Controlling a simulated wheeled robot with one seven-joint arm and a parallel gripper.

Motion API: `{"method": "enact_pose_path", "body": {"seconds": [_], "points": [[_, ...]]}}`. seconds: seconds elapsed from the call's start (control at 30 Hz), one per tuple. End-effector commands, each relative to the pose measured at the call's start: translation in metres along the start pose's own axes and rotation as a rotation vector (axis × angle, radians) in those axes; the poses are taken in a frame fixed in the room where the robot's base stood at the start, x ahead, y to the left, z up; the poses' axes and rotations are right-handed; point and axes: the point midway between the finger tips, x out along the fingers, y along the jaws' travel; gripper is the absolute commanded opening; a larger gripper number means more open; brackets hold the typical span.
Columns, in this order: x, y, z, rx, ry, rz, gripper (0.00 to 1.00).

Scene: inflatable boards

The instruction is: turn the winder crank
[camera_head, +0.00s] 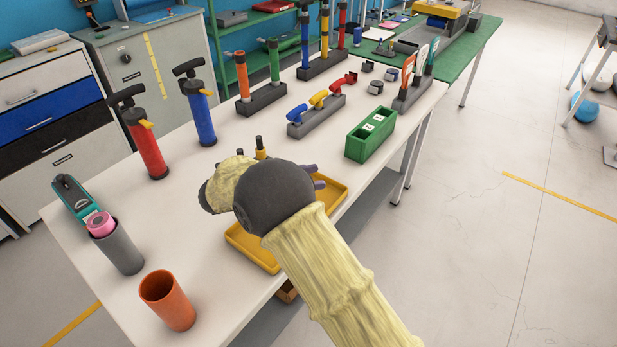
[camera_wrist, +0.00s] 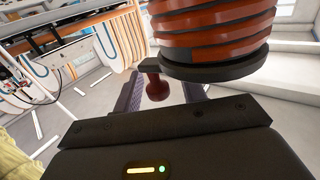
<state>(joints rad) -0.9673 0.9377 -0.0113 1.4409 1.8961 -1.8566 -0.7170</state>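In the wrist view, a drum wound with orange-red bands (camera_wrist: 215,25) fills the top right, above a dark flange; it looks like the winder. A dark red knob (camera_wrist: 156,88), apparently the crank handle, hangs below a dark arm left of the flange. My gripper (camera_wrist: 163,90) is open, with one finger left and one right of the knob. Gaps show on both sides, but contact cannot be fully judged. In the head view, only purple fingertips of my gripper (camera_head: 317,177) show past my arm, over the yellow tray (camera_head: 257,249). I cannot make out the winder there.
The white table (camera_head: 215,264) holds red (camera_head: 146,146) and blue (camera_head: 200,115) pumps, a grey cup (camera_head: 121,250), an orange cup (camera_head: 168,301) and a green box (camera_head: 370,136). Open floor lies to the right.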

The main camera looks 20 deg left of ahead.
Motion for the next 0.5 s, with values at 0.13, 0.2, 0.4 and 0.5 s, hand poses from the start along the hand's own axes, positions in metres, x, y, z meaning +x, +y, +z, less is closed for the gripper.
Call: {"method": "enact_pose_path", "body": {"seconds": [0.13, 0.2, 0.4, 0.5], "points": [[-0.001, 0.0, 0.0, -0.001, 0.0, 0.0, 0.41], [-0.004, 0.0, 0.001, -0.001, 0.0, -0.001, 0.41], [-0.028, 0.0, 0.001, 0.001, -0.002, -0.003, 0.41], [-0.048, -0.001, 0.002, 0.0, -0.002, -0.004, 0.41]]}}
